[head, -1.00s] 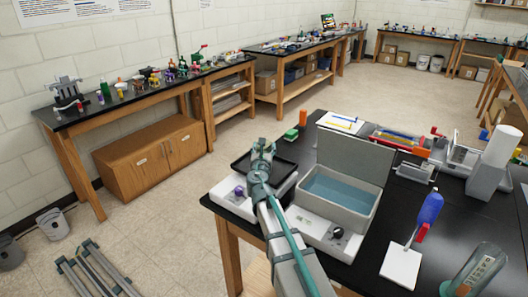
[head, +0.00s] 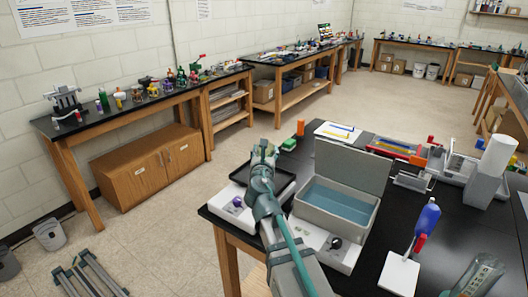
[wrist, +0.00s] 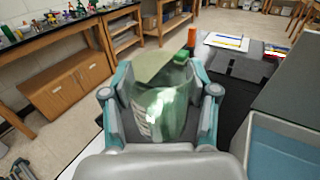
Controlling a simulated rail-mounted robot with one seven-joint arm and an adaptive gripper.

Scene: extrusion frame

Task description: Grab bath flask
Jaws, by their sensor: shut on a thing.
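The bath flask (wrist: 165,112) is a clear, greenish glass vessel with a pale flat piece at its top. In the wrist view it stands between the two fingers of my gripper (wrist: 160,108), which is shut on it. In the head view my gripper (head: 263,152) is above the dark tray at the table's left end, and the flask is small and mostly hidden by it. The water bath (head: 378,204) is a grey open box of blue water just right of my gripper, with its lid raised. Its edge also shows in the wrist view (wrist: 262,122).
A clear glass bottle (head: 478,277) is at the lower right. A blue bottle (head: 427,216) stands above a white plate (head: 399,272). Black tabletop is bare between the bath and blue bottle.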

